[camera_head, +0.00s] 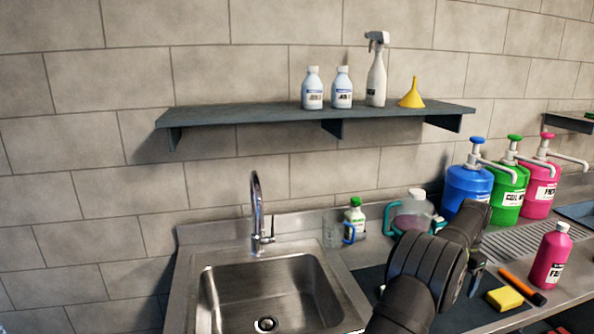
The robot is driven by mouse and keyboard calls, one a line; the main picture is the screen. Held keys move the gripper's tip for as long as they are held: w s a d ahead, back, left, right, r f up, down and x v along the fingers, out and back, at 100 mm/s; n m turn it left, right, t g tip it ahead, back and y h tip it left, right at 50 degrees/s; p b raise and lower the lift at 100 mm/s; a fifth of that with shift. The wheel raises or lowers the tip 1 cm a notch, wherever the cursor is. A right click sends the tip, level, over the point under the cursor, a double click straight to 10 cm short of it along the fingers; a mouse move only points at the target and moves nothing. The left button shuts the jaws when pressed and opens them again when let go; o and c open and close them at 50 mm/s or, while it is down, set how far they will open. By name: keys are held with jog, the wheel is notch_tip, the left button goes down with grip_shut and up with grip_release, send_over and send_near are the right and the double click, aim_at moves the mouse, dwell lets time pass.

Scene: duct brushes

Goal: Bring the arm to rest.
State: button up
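My dark arm rises from the bottom edge, right of the middle, and bends over the counter. My gripper (477,268) is partly in view just right of the thick arm joint, above the dark mat (455,317). It is small and mostly hidden by my own arm links. I cannot tell whether its fingers are open or shut, or whether they hold anything. A yellow sponge (504,299) and an orange-and-black brush-like tool (523,286) lie just to its right.
A steel sink (270,295) with a tap (258,215) is on the left. Blue (467,185), green (508,190) and pink (540,188) pump containers stand at the back right. A pink bottle (550,256) stands at right, a jug (413,212) behind my arm. A shelf (250,116) hangs above.

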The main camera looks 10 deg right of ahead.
jog(key=w+a+n, duration=0.1)
jog(key=w+a, duration=0.2)
jog(key=w+a+n, duration=0.2)
jog(key=w+a, duration=0.1)
jog(key=a, duration=0.1)
jog(key=w+a+f+n, duration=0.1)
jog(key=w+a+n, duration=0.1)
jog(key=w+a, duration=0.1)
jog(key=shift+w+a, duration=0.35)
jog(key=shift+a, duration=0.3)
jog(key=shift+c, duration=0.4)
dwell(0.5)
